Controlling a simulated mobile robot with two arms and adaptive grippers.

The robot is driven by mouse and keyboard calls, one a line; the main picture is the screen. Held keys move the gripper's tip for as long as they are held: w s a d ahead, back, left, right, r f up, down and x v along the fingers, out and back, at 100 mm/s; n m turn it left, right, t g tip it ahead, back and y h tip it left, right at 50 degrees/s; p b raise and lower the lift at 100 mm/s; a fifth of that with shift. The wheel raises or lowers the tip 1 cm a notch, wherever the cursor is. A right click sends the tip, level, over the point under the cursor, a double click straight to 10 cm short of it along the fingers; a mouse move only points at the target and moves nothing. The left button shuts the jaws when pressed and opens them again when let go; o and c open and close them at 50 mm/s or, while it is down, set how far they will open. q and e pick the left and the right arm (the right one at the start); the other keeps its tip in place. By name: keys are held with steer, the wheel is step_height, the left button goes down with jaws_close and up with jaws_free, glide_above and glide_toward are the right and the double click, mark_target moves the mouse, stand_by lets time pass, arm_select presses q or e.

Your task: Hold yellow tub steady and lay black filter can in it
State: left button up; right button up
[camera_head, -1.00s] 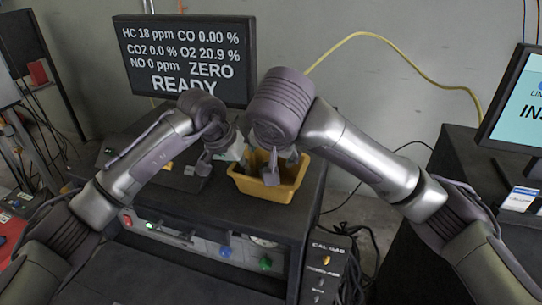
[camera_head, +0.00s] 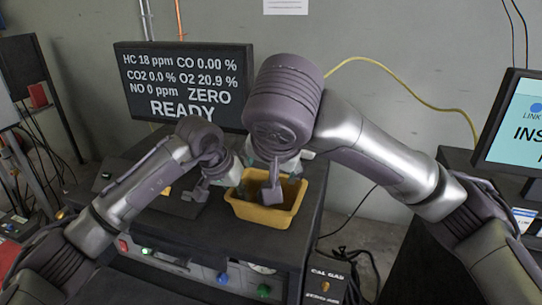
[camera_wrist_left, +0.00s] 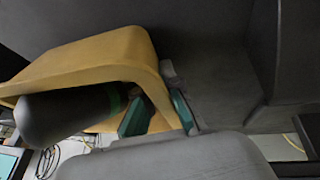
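The yellow tub (camera_head: 264,215) stands upright on the dark cabinet top in the head view. My left gripper (camera_head: 228,176) is at its left side. In the left wrist view its green pads (camera_wrist_left: 160,113) sit on both sides of the tub's wall (camera_wrist_left: 150,70), shut on it. A dark cylinder, which looks like the black filter can (camera_wrist_left: 60,115), lies inside the tub, partly behind the rim. My right gripper (camera_head: 277,172) points down over the tub, its fingertips partly hidden by its own wrist. Whether it still touches the can is hidden.
A monitor (camera_head: 183,80) stands behind the tub. A dark cabinet (camera_head: 160,228) with knobs and lights carries the tub. Another screen (camera_head: 512,125) stands at the right. A yellow hose (camera_head: 400,72) hangs along the wall. The cabinet top left of the tub holds a dark device.

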arm_select(q)
steer(key=o, duration=0.6)
